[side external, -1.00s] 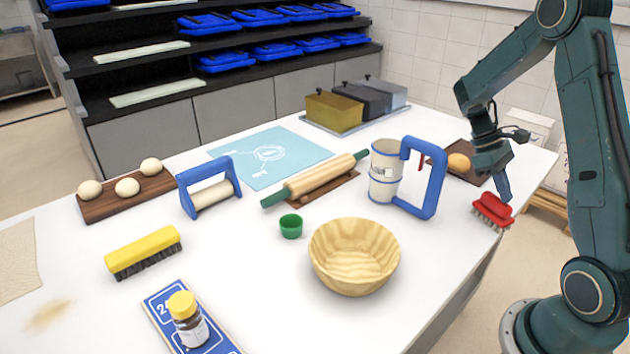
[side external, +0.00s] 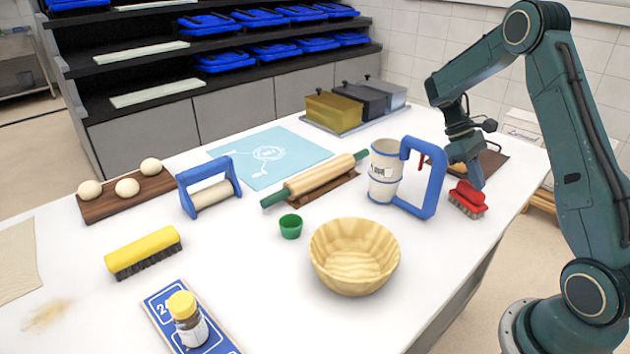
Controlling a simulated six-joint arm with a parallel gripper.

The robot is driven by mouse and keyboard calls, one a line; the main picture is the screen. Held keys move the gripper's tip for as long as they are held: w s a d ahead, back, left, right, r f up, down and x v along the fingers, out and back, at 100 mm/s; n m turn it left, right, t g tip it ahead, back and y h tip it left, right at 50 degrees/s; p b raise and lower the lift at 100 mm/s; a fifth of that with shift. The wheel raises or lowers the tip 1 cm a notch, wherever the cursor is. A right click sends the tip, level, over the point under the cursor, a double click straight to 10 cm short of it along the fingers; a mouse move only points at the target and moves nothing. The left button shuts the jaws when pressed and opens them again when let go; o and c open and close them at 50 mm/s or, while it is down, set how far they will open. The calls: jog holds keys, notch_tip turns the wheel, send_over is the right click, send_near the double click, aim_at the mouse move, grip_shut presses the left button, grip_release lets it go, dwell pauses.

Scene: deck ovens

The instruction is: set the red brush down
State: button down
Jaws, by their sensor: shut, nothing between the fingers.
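The red brush (side external: 464,196) is at the right side of the white table, bristles down, beside the blue handle of the dispenser. It appears to rest on the table top. My gripper (side external: 478,184) is shut and points down at the brush's upper right side. Its tip overlaps the red back in the picture; whether they touch I cannot tell. The fingertips are small and partly merged with the arm.
A white-and-blue dispenser (side external: 384,172) stands close left of the brush. A dark board (side external: 492,160) lies behind my gripper. A wooden bowl (side external: 354,257), green cup (side external: 290,227) and yellow brush (side external: 143,250) are farther left. The table's front right stretch is clear.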

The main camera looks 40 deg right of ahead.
aim_at(459, 180)
jog(key=shift+w+d+f, duration=0.1)
jog(key=shift+w+f, duration=0.05)
jog(key=shift+w, duration=1.35)
jog(key=shift+w+f, duration=0.15)
jog(key=shift+w, duration=1.35)
jog(key=shift+w+a, duration=0.25)
jog(key=shift+w, duration=0.65)
